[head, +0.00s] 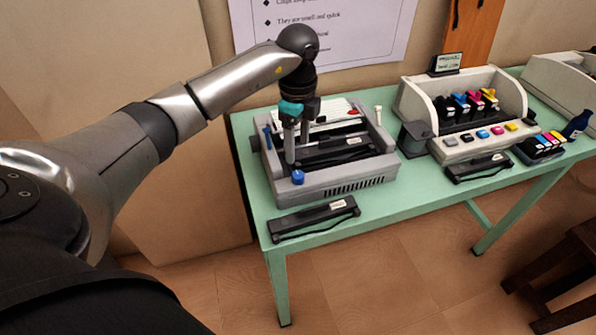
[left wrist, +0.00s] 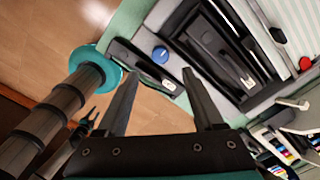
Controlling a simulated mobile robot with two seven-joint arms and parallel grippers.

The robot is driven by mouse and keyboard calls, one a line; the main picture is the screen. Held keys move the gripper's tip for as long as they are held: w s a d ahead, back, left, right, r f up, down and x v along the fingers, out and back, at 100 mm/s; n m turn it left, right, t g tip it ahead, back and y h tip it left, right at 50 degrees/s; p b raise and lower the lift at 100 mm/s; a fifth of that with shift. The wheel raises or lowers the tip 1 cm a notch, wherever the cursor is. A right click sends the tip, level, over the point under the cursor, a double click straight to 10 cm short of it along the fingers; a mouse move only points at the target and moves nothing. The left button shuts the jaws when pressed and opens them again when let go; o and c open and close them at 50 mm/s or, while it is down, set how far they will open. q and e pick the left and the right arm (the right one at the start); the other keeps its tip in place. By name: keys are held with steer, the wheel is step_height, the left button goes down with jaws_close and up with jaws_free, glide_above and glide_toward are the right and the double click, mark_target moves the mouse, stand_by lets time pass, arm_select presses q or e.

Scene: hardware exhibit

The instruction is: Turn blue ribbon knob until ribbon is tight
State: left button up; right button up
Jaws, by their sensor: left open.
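The blue ribbon knob (head: 298,177) is a small round cap on the front left corner of the grey printer (head: 312,193). It also shows in the left wrist view (left wrist: 160,54), just beyond the fingertips and lined up with the gap between them. My left gripper (head: 297,150) points down above and just behind the knob in the head view. Its fingers are apart and empty, and they also show in the left wrist view (left wrist: 160,74). Black ribbon parts (head: 345,156) lie inside the printer; their tightness cannot be told.
A black cartridge (head: 314,219) lies on the green table (head: 385,206) in front of the printer. A dark grey box (head: 415,139) stands to its right. Further right is a beige printer (head: 480,142) with colour cartridges. A dark stool (head: 566,262) stands at lower right.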

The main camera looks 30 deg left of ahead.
mark_target(298, 174)
arm_select(q)
step_height(298, 174, down, 9)
steer(key=shift+f+b, duration=0.15)
steer(key=shift+b, duration=0.35)
steer(key=shift+c, duration=0.3)
jaws_close()
